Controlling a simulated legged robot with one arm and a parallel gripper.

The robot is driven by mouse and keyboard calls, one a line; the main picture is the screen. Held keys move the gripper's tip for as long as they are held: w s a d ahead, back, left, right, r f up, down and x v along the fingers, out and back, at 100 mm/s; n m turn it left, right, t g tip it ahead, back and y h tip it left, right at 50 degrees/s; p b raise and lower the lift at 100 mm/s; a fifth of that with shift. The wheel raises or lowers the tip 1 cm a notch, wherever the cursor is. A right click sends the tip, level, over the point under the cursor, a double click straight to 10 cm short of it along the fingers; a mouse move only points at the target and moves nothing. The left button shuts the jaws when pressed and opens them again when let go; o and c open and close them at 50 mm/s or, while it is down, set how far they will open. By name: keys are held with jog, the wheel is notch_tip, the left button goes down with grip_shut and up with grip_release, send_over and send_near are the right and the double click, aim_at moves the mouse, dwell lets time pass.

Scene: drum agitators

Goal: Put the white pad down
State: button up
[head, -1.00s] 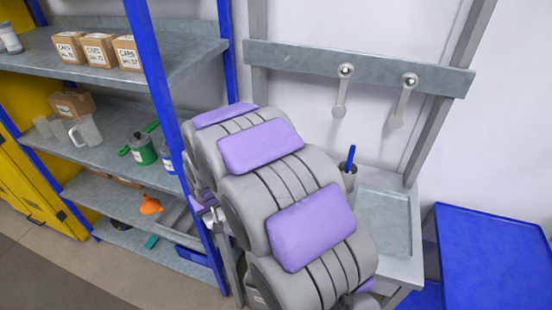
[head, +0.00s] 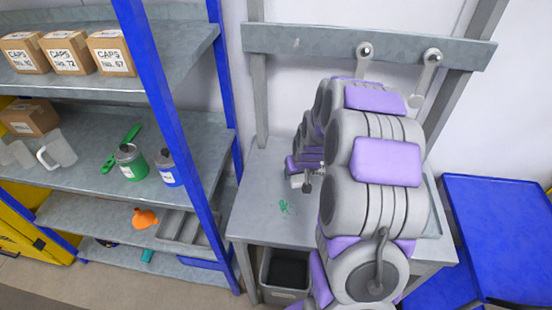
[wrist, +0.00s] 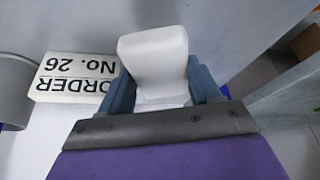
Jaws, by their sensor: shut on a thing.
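The white pad (wrist: 153,60) is a pale block with rounded corners in the wrist view. My gripper (wrist: 160,78) is shut on it, with a blue-grey finger on each side. The pad's lower end is partly hidden by the gripper. In the head view my arm covers the right part of the grey bench (head: 262,185), and I cannot make out the pad or the fingertips there. I cannot tell whether the pad touches a surface.
A white block marked "ORDER No. 26" (wrist: 75,78) lies left of the pad, with a grey cylinder (wrist: 14,88) beyond. The bench's left part is bare except for a green mark (head: 285,207). Shelving (head: 95,170) stands left, a blue table (head: 495,225) right, a bin (head: 283,272) below.

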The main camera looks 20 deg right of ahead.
jog(key=w+a, duration=0.1)
jog(key=w, duration=0.2)
jog(key=w+a+b, duration=0.1)
jog(key=w, duration=0.1)
jog(key=w+a, duration=0.1)
jog(key=w, duration=0.2)
jog(key=shift+w+f, duration=0.3)
jog(key=shift+f, duration=0.1)
jog(key=b, duration=0.1)
send_over(272, 160)
jog(key=s, duration=0.2)
jog(key=shift+d+f, duration=0.3)
jog(key=shift+d, duration=0.15)
jog(key=shift+w, duration=0.35)
jog(key=shift+w+a, duration=0.1)
jog(key=shift+a, duration=0.2)
jog(key=shift+a+f, duration=0.15)
jog(key=shift+a, duration=0.15)
jog(key=f+b, duration=0.1)
jog(key=f, duration=0.2)
jog(key=shift+a+f+b, duration=0.1)
jog(key=shift+a+b, duration=0.1)
jog(key=shift+b, duration=0.1)
jog(key=shift+d, duration=0.4)
jog(key=o, duration=0.6)
jog(key=shift+d, duration=0.2)
jog(key=o, duration=0.3)
jog(key=shift+a, duration=0.45)
jog(key=shift+r, duration=0.2)
